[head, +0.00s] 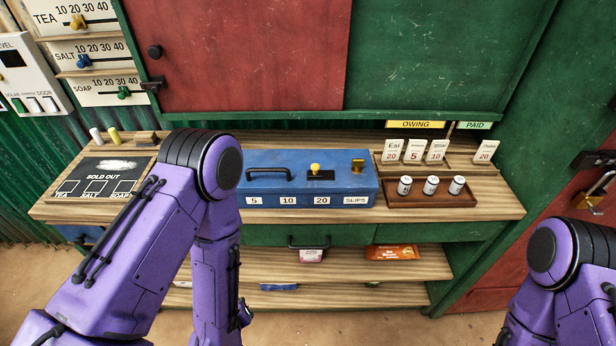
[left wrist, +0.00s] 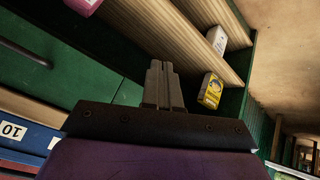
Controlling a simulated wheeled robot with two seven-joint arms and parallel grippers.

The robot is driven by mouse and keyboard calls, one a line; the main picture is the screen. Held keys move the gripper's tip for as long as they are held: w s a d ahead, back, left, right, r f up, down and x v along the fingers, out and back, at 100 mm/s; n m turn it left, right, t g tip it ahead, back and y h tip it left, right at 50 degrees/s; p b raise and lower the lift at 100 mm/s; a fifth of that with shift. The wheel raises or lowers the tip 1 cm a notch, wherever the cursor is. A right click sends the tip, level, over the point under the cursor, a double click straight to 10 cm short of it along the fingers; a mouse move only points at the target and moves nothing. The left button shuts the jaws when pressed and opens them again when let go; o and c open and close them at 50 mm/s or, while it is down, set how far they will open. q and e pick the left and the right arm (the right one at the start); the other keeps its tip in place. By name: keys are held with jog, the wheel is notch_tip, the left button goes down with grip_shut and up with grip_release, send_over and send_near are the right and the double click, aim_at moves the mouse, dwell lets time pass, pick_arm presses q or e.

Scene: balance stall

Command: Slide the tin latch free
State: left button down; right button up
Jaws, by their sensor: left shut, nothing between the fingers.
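The blue tin (head: 305,181) sits closed on the wooden counter, with a black handle on its lid. A yellow knob (head: 315,168) stands on a dark plate on the lid, and a brass latch piece (head: 358,165) is at the lid's right end. In the left wrist view part of the tin (left wrist: 25,130) shows at lower left. My left gripper (left wrist: 163,72) is shut and empty, apart from the tin, near the green drawer front and shelves.
A brown tray (head: 430,194) with three small cans stands right of the tin, before several price cards. A chalkboard (head: 103,178) lies at left. Shelves below hold packets, including an orange one (head: 391,252). A red panel (head: 240,55) is above.

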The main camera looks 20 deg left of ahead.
pick_arm(q)
jog(key=w+d+r+n+t, duration=0.6)
jog(key=w+r, duration=0.4)
jog(key=r, duration=0.3)
jog(key=n+t+p, duration=0.1)
jog(key=n+t, duration=0.3)
send_near(307, 187)
jog(key=s+a+r, duration=0.2)
jog(key=s+r, duration=0.1)
jog(key=s, duration=0.1)
jog(key=shift+w+a+f, duration=0.1)
jog(key=shift+w+f, duration=0.1)
jog(key=shift+w, duration=0.1)
jog(key=shift+w, duration=0.1)
jog(key=w+p, duration=0.1)
jog(key=w, duration=0.2)
jog(key=w+a+p, duration=0.1)
jog(key=w, duration=0.2)
jog(key=w+p, duration=0.2)
jog(key=w, duration=0.1)
jog(key=shift+w+a+r, duration=0.15)
jog(key=shift+w+a, duration=0.15)
jog(key=shift+a, duration=0.1)
jog(key=w+d, duration=0.1)
jog(key=w+d+p, duration=0.1)
jog(key=w, duration=0.1)
jog(key=shift+w+d+p, duration=0.2)
jog(key=shift+w+p, duration=0.05)
jog(key=shift+p, duration=0.05)
